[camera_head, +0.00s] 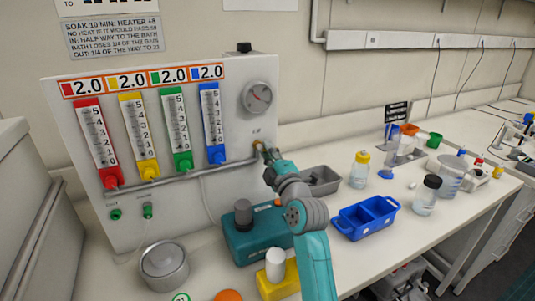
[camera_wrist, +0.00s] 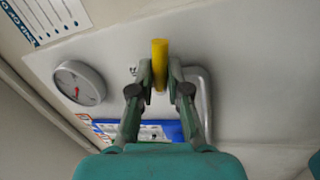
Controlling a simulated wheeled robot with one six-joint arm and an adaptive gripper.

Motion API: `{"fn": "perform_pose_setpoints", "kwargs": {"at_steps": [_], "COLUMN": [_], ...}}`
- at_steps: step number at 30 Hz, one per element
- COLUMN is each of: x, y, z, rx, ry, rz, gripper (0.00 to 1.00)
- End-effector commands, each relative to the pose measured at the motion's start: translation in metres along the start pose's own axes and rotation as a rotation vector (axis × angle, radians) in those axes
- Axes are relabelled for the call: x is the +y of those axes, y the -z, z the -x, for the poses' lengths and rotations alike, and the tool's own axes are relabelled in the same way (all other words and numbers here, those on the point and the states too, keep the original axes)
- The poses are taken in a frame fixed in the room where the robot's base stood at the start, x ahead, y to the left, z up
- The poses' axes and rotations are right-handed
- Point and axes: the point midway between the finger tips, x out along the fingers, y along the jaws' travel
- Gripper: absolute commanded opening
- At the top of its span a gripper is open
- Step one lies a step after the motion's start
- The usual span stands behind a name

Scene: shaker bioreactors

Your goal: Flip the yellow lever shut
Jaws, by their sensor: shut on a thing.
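The yellow lever (camera_wrist: 159,62) shows in the wrist view as an upright yellow bar between my fingertips. My gripper (camera_wrist: 160,75) is shut on it, with one finger on each side. In the head view, a small yellow part of the lever (camera_head: 257,144) shows at the right end of the grey pipe on the white panel, below the gauge. My gripper (camera_head: 268,155) reaches it from the right and hides most of it there. The lever's pivot is hidden, so I cannot tell how far it is turned.
The white panel (camera_head: 235,205) carries red, yellow, green and blue flow tubes and a round gauge (camera_head: 259,97). A teal pump (camera_head: 258,240), a metal pot (camera_head: 164,266) and a blue tray (camera_head: 365,217) stand on the bench below. Jars stand to the right.

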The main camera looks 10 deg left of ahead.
Motion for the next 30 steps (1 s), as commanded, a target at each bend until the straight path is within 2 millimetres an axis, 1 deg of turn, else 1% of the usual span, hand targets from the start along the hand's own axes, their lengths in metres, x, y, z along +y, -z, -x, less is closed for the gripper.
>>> {"fn": "perform_pose_setpoints", "kwargs": {"at_steps": [1,6,12,18,30], "x": [0.0040,0.0053,0.0064,0.0067,0.0062], "y": [0.0006,0.0014,0.0017,0.0023,0.0033], "z": [-0.0004,-0.0007,-0.0009,-0.0011,-0.0012], "rx": [0.008,0.029,0.044,0.051,0.054], "ry": [-0.006,-0.006,-0.006,-0.006,-0.004], "rz": [0.032,0.134,0.210,0.244,0.248], "gripper": [0.00,0.00,0.00,0.00,0.00]}}
